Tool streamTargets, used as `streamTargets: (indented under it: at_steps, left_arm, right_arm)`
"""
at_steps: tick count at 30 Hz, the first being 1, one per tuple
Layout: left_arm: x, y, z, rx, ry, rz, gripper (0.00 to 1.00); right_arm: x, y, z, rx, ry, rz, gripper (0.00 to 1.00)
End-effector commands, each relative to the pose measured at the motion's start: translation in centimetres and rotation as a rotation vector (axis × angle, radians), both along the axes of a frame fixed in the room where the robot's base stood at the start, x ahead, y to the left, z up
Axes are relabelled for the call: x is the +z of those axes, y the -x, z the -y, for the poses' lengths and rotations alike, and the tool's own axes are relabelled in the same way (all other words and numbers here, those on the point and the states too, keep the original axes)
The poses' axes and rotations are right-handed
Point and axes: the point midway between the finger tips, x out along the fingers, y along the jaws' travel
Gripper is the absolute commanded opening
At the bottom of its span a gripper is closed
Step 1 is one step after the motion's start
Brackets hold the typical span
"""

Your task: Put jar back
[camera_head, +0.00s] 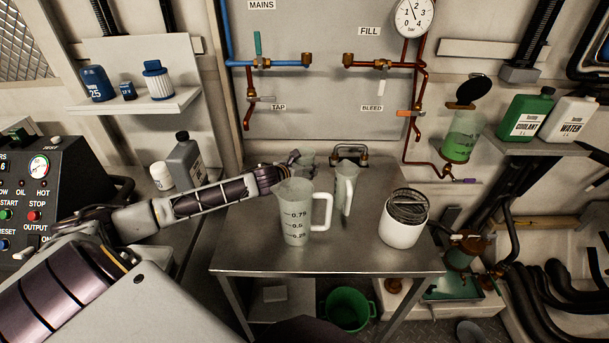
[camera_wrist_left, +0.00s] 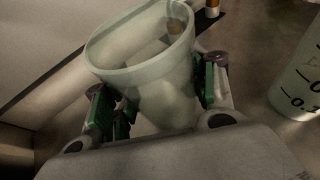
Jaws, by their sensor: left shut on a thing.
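A translucent pale-green jar (camera_wrist_left: 130,52) with a wide open rim sits between the fingers of my left gripper (camera_wrist_left: 160,98) in the left wrist view. The gripper is shut on it, one finger on each side. In the head view my left gripper (camera_head: 285,170) is at the back of the metal table (camera_head: 245,225), behind a measuring jug (camera_head: 294,215). The jug hides part of it and of the jar (camera_head: 306,160). I cannot tell whether the jar touches the table. My right gripper is not in view.
Copper pipes and a gauge (camera_head: 414,17) are on the wall behind. The table's front left is clear.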

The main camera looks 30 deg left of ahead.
Motion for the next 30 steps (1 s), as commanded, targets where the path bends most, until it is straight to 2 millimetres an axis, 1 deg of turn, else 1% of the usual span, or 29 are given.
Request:
streamTargets:
  at_steps: [5, 9, 12, 18, 27, 28, 30]
  left_arm:
    - [-1.6, 0.0, 0.0, 0.001, 0.002, -0.001, 0.26]
    - [-2.8, 0.0, 0.0, 0.000, 0.003, -0.001, 0.26]
    - [-3.3, 0.0, 0.0, 0.000, 0.001, -0.001, 0.26]
    - [-3.5, 0.0, 0.0, 0.000, -0.001, 0.000, 0.26]
    - [-3.7, 0.0, 0.0, 0.001, 0.000, 0.000, 0.26]
    - [-3.7, 0.0, 0.0, 0.000, 0.000, 0.000, 0.59]
    - [-3.7, 0.0, 0.0, 0.000, 0.000, 0.000, 0.68]
  right_arm:
    - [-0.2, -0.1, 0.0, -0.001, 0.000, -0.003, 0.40]
    - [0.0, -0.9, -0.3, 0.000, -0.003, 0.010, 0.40]
    - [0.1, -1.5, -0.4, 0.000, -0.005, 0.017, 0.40]
    - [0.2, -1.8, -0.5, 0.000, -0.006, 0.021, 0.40]
    - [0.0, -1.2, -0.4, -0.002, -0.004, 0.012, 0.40]
    - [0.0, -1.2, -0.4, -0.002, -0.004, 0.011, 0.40]
    - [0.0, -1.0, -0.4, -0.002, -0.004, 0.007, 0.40]
